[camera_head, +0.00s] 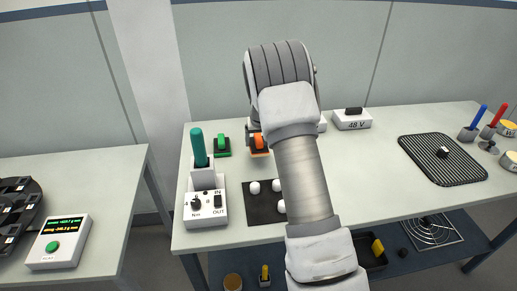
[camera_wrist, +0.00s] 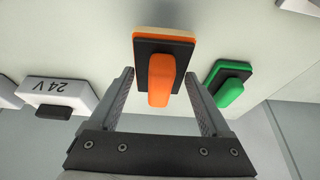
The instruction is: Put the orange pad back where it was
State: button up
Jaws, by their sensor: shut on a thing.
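The orange pad (camera_head: 259,143) is at the back left of the table, partly hidden by my arm in the head view. In the wrist view the orange pad (camera_wrist: 158,85) shows a dark plate, a raised orange grip and a pale layer along its edge. My gripper (camera_wrist: 160,78) is shut on the orange pad, with one finger on each side. In the head view my gripper (camera_head: 256,138) is mostly hidden behind my wrist. I cannot tell whether the pad touches the table.
A green pad (camera_head: 221,146) stands just left of the orange one. A box with a teal handle (camera_head: 199,150) and a dark mat (camera_head: 262,212) with white balls are nearer.

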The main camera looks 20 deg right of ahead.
aim_at(259, 149)
jog(key=shift+f, duration=2)
jog(key=shift+f, duration=0.15)
jog(key=o, duration=1.2)
